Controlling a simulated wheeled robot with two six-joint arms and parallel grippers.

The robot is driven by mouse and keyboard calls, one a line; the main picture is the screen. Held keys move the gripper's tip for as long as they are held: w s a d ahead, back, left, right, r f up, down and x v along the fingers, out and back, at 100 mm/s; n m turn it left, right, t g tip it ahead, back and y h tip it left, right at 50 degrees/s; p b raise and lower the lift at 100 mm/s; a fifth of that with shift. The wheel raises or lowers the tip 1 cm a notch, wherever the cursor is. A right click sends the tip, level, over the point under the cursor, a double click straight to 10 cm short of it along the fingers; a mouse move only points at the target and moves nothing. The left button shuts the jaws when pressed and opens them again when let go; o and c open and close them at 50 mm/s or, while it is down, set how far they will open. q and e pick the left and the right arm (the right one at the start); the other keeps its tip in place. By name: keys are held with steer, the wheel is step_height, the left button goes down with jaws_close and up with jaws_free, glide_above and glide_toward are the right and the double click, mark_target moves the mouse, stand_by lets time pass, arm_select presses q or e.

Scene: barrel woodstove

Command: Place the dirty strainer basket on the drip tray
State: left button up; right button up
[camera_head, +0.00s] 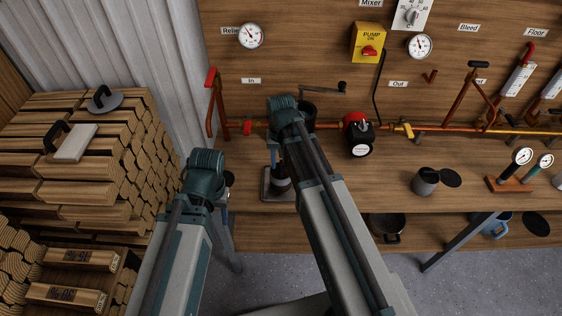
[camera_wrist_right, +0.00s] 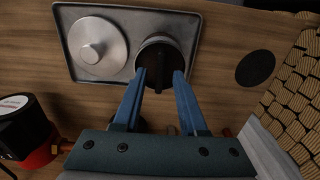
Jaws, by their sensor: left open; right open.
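The grey metal drip tray (camera_head: 267,196) sits on the bench; it also shows in the right wrist view (camera_wrist_right: 74,62). A dark round basket (camera_wrist_right: 158,48), apparently the strainer basket, stands on the tray, with a dark bar across its top. In the head view a dark cylinder (camera_head: 281,183) shows there. My right gripper (camera_wrist_right: 162,80) is open, its blue fingers on either side of the bar, with no clear contact; in the head view it (camera_head: 273,160) is partly hidden by my arm. My left gripper (camera_head: 226,194) is low at the left, mostly hidden by its wrist.
A silver knobbed lid (camera_wrist_right: 98,40) sits beside the basket on the tray. A flat black disc (camera_wrist_right: 255,67) lies on the bench. A red and black pump (camera_head: 358,134) and copper pipes (camera_head: 470,129) are to the right. Stacked firewood (camera_head: 110,155) stands at the left.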

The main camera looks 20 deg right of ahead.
step_height(320, 180, up, 12)
steer(key=f+p, duration=0.1)
steer(key=p, duration=1)
steer(key=s+a+n+h, duration=0.1)
steer(key=s+a+n, duration=0.6)
steer(key=s+a, duration=0.3)
steer(key=s, duration=0.4)
steer(key=shift+s+a+r, duration=0.15)
steer(key=shift+a+r, duration=0.1)
steer(key=shift+f+b, duration=0.9)
steer(key=shift+b, duration=0.15)
